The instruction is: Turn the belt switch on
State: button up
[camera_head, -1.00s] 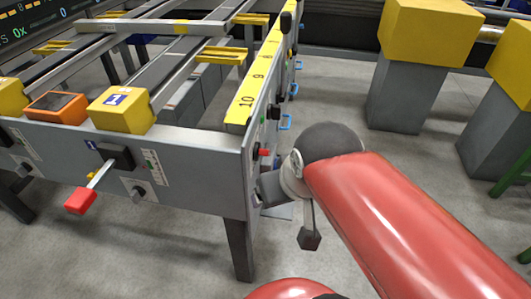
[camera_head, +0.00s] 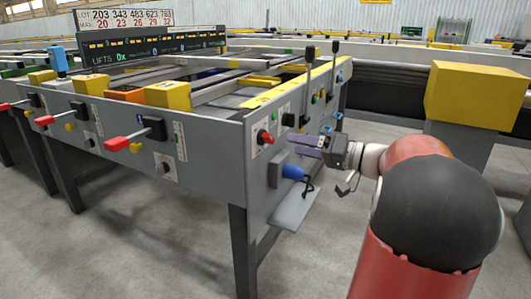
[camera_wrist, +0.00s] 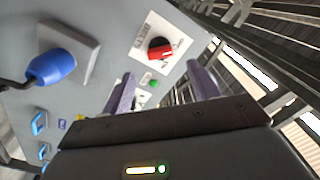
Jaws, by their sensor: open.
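A red rotary knob on a pale label plate (camera_head: 265,137) is on the table's end side panel. In the wrist view the red and black knob (camera_wrist: 162,48) sits on its white plate, ahead of the fingers.
A blue plug (camera_head: 293,172) sticks out of the panel below the knob, above a small grey shelf (camera_head: 296,210). Two upright black-handled levers (camera_head: 308,58) rise from the table. Red-handled levers (camera_head: 117,144) jut from the front. A yellow block (camera_head: 478,92) stands right.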

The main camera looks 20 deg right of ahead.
aim_at(272, 139)
jog(key=x, duration=0.7)
jog(key=shift+w+a, duration=0.1)
jog(key=shift+w, duration=0.05)
jog(key=shift+c, duration=0.3)
jog(key=c, duration=0.9)
